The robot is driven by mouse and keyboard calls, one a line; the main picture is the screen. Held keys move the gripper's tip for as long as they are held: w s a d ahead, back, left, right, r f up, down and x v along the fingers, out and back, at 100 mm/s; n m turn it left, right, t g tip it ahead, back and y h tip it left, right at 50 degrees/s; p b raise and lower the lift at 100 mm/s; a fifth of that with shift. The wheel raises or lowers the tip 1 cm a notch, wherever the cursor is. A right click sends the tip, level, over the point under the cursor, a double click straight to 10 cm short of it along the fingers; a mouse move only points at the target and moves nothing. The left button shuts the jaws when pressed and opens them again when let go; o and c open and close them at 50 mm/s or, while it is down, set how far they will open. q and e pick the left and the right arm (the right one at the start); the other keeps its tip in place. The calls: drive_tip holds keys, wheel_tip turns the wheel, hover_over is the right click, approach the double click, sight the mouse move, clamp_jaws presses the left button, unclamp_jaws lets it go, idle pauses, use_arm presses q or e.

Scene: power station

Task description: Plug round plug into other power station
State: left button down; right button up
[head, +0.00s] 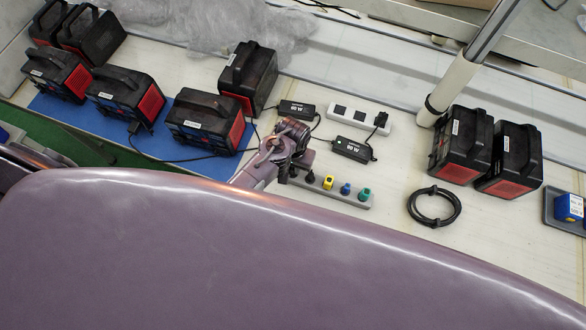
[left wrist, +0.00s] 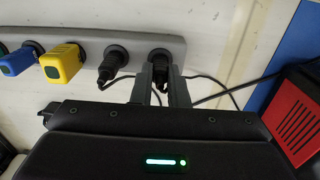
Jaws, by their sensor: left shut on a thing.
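My left gripper (head: 288,172) is at the left end of the grey plug strip (head: 346,199). In the left wrist view, its fingers (left wrist: 161,84) are shut on a black plug (left wrist: 160,57), which is at the end of the strip. A second black round plug (left wrist: 113,62) with a cord sits beside it. Black-and-red power stations stand on the blue mat: a near one (head: 204,122) left of my gripper, another (head: 125,95) with a cord at its front, and one (head: 58,74) farther left. My right gripper is not in view.
Yellow (head: 328,183), blue (head: 346,189) and green (head: 364,194) plugs stand in the strip. Two adapters (head: 297,109) (head: 353,149) and a white power strip (head: 359,117) lie behind. A coiled cable (head: 434,206) and two power stations (head: 461,145) (head: 511,160) are right, beside a pole (head: 447,88).

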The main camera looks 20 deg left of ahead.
use_arm(q)
drive_tip(key=shift+r, duration=0.15)
drive_tip(key=shift+r+p, duration=0.75)
drive_tip(key=shift+r, duration=2.1)
